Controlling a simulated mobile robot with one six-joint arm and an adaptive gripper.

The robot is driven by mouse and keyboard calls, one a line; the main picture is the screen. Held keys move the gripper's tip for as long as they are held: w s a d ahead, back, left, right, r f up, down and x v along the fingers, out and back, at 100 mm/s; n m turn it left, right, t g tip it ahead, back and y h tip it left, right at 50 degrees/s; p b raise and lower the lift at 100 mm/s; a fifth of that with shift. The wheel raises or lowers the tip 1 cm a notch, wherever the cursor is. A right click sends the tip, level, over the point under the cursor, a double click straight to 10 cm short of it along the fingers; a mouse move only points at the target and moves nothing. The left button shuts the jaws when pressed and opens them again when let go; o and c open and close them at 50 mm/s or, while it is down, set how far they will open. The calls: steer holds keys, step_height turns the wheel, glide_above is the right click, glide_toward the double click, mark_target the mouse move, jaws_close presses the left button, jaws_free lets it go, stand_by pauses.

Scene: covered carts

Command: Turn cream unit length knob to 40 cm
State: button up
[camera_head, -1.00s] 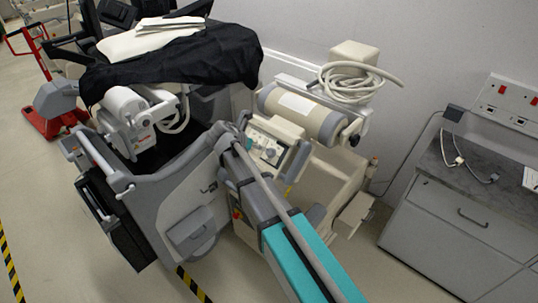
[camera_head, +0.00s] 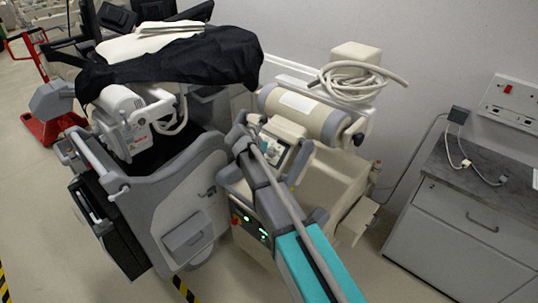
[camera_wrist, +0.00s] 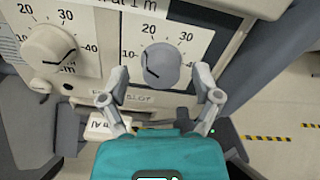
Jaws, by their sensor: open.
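The cream unit (camera_head: 335,172) stands against the wall in the head view. In the wrist view its front panel (camera_wrist: 88,60) carries two round knobs with printed scales. A cream knob (camera_wrist: 50,45) is at the left, with a dark pointer line and 40 marked to its right. A grey knob (camera_wrist: 160,62) is at the right, with 10, 20, 30 and 40 around it; its short dark line lies at the lower left of its face. My gripper (camera_wrist: 161,80) is open, one finger on each side of the grey knob; I cannot tell whether they touch it. The head view hides the fingertips.
A grey cart (camera_head: 185,205) with a black cover (camera_head: 175,62) stands left of the cream unit. A coiled hose (camera_head: 350,82) lies on top of the unit. A grey cabinet (camera_head: 465,225) is at the right. Floor shows between the unit and cabinet.

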steer(key=shift+w+d+f, duration=0.1)
steer(key=shift+w+f, duration=0.05)
steer(key=shift+f, duration=0.05)
steer(key=shift+d, duration=0.1)
steer(key=shift+c, duration=0.7)
jaws_close()
